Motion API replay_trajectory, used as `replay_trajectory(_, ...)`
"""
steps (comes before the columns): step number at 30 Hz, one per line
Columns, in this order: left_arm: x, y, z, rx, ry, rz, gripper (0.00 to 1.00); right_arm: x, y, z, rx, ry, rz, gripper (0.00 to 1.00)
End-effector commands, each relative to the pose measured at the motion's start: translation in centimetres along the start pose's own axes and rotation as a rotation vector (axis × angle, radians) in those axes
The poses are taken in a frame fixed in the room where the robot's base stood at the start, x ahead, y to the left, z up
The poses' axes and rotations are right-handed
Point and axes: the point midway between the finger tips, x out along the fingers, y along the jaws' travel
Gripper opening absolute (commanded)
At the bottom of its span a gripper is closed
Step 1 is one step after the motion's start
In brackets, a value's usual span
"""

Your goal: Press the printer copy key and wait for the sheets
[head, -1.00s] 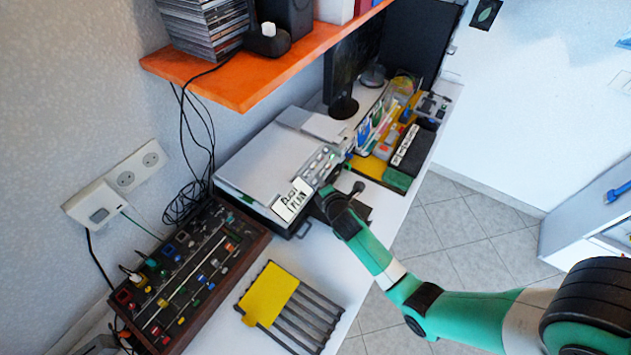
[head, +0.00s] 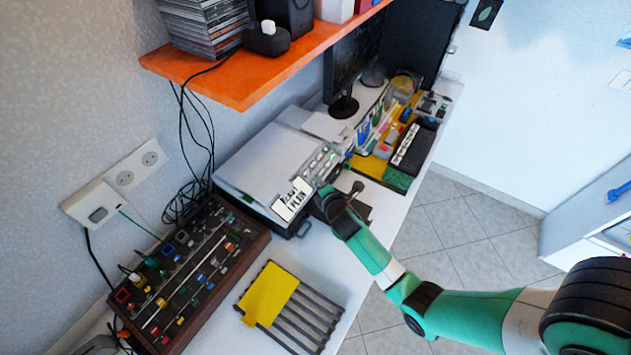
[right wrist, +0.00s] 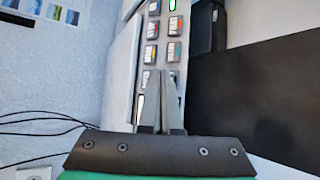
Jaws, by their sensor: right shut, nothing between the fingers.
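The printer (head: 265,165) is a grey-white box on the white desk, under the orange shelf. Its key panel (head: 318,163) runs along its right edge, and a white label-like display (head: 292,199) with black lettering sits at its front corner; the lower line reads "PLAIN". My left gripper is not in view.
A slatted dark rack (head: 312,318) with a yellow piece (head: 268,293) lies in front of the printer. A wooden box of coloured switches (head: 190,275) stands at left. The orange shelf (head: 225,82) overhangs the back. A stationery tray (head: 384,172) stands beyond the printer.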

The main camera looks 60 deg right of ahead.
Motion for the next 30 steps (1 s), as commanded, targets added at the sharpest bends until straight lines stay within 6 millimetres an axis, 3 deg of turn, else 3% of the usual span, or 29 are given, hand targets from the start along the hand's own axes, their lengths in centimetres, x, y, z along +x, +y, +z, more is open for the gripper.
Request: replay_trajectory(30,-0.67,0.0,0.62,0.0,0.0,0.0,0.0,0.75,-0.57,-0.56,0.0,0.001,0.0,0.0)
